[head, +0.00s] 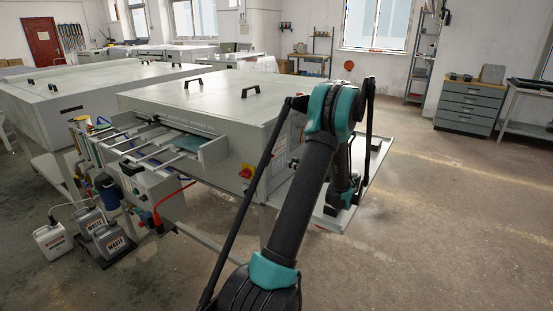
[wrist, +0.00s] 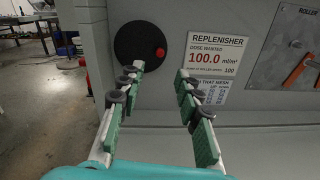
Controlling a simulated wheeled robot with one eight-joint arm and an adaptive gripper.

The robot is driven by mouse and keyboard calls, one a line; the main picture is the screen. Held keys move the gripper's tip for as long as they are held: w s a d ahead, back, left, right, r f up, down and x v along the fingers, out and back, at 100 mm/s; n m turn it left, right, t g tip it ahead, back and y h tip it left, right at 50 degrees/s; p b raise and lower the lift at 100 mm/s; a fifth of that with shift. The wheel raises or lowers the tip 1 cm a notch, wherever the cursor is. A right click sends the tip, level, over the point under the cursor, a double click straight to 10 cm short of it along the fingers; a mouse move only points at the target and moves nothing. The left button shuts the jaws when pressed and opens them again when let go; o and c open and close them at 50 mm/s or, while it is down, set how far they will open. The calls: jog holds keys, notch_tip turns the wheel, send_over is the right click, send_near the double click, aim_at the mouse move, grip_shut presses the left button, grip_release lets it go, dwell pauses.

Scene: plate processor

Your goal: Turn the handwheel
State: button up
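The handwheel (wrist: 137,46) is a dark round disc with a red knob (wrist: 160,52) near its right edge. It is mounted on the grey side panel of the machine, at the upper middle of the wrist view. My gripper (wrist: 160,72) is open and empty, its two green-padded fingers apart and pointing toward the panel just below and right of the wheel. I cannot tell whether the fingertips touch anything. In the head view my arm stands before the plate processor (head: 200,90); the handwheel and my gripper are hidden there behind the arm and the machine.
A replenisher sign (wrist: 217,55) and a roller picture (wrist: 287,50) are on the panel right of the wheel. A grey ledge runs below them. Several jugs (head: 108,236) stand on the floor at left in the head view. The floor at right is clear up to a drawer cabinet (head: 468,105).

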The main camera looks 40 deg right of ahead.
jog(key=x, duration=0.9)
jog(key=shift+w, duration=0.2)
grip_shut()
